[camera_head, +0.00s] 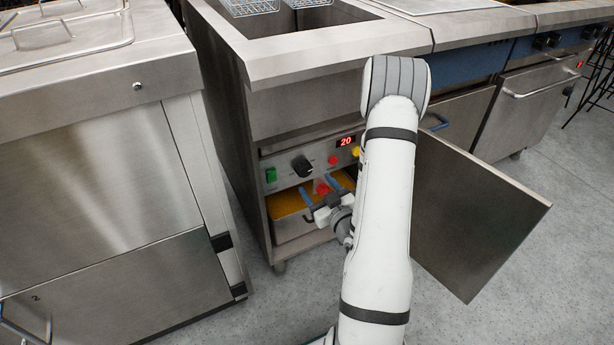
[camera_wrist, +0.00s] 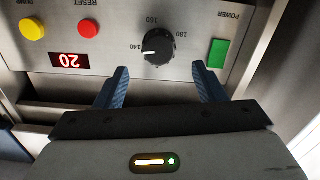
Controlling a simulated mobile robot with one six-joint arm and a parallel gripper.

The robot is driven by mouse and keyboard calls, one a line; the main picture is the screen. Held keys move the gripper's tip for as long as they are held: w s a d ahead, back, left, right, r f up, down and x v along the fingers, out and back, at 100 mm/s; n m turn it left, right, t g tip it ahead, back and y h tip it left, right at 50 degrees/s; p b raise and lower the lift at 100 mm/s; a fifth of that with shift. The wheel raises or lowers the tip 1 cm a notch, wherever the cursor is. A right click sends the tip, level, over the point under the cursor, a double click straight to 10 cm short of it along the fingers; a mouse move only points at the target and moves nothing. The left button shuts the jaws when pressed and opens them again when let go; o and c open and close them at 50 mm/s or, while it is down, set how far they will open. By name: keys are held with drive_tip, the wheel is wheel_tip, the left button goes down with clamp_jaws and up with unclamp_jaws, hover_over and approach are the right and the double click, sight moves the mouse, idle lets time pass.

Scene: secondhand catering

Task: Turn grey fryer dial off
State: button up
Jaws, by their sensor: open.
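The fryer dial (camera_head: 302,166) is a dark round knob on the steel control panel (camera_head: 285,172) inside the open fryer cabinet. In the wrist view, the dial (camera_wrist: 159,46) has a white mark pointing left, near the 140 label; 160 and 180 are also printed around it. My gripper (camera_head: 319,186) is open, in front of the cabinet and just below the dial. In the wrist view, its two blue fingers (camera_wrist: 160,68) lie to either side below the dial, apart from it, with nothing between them.
A green power switch (camera_wrist: 218,53), red reset button (camera_wrist: 88,28), yellow button (camera_wrist: 32,28) and display reading 20 (camera_wrist: 69,61) surround the dial. A pan with orange contents (camera_head: 285,205) sits below. The cabinet door (camera_head: 480,215) stands open at right. A steel unit (camera_head: 100,170) stands left.

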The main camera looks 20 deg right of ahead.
sight(306, 172)
drive_tip(key=w+b, duration=0.1)
drive_tip(key=w, duration=0.6)
drive_tip(key=shift+a, duration=0.1)
drive_tip(key=shift+c, duration=0.3)
drive_tip(key=c, duration=0.9)
